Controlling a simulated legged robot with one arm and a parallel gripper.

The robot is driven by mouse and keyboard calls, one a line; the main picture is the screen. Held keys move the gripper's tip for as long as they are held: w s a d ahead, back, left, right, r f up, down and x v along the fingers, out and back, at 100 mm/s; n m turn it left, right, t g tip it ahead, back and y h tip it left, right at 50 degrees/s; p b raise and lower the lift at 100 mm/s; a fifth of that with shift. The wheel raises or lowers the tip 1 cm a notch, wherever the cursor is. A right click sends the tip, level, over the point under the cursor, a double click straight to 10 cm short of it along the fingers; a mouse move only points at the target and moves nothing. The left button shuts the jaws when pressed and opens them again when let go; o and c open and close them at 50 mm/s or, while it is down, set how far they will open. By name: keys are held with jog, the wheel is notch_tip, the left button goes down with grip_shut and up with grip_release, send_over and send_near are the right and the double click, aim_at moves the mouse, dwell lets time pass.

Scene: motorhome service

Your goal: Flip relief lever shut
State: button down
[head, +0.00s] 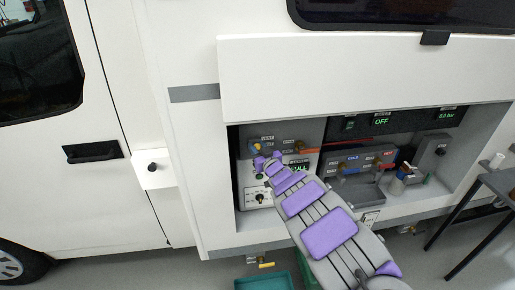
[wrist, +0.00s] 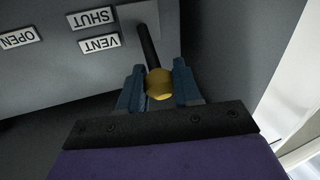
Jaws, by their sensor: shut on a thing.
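The relief lever shows in the wrist view as a dark rod with a round yellow knob (wrist: 159,84). My gripper (wrist: 157,88) has its two blue fingers on either side of the knob and is shut on it. The rod runs up from the knob to a light plate on the grey panel. Labels SHUT (wrist: 92,18), VENT (wrist: 99,43) and OPEN (wrist: 19,38) appear upside down left of the lever. In the head view my gripper (head: 262,158) is at the upper left of the open service bay, and the lever is mostly hidden there.
The bay holds a grey panel with an orange handle (head: 306,150), a blue-topped manifold (head: 358,164) and a black display strip (head: 395,121). A raised white hatch (head: 365,75) hangs above. A dark-legged table (head: 490,185) stands at the right. A teal bin (head: 264,281) is on the floor below.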

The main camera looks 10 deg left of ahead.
jog(key=shift+f, duration=0.1)
notch_tip(320, 180, down, 9)
jog(key=n+t+y+b, duration=0.1)
jog(key=t+y+b, duration=0.1)
jog(key=b, duration=0.3)
jog(key=shift+t+y+b, duration=0.3)
jog(key=shift+t, duration=0.5)
jog(key=shift+s, duration=0.1)
jog(key=shift+n, duration=0.3)
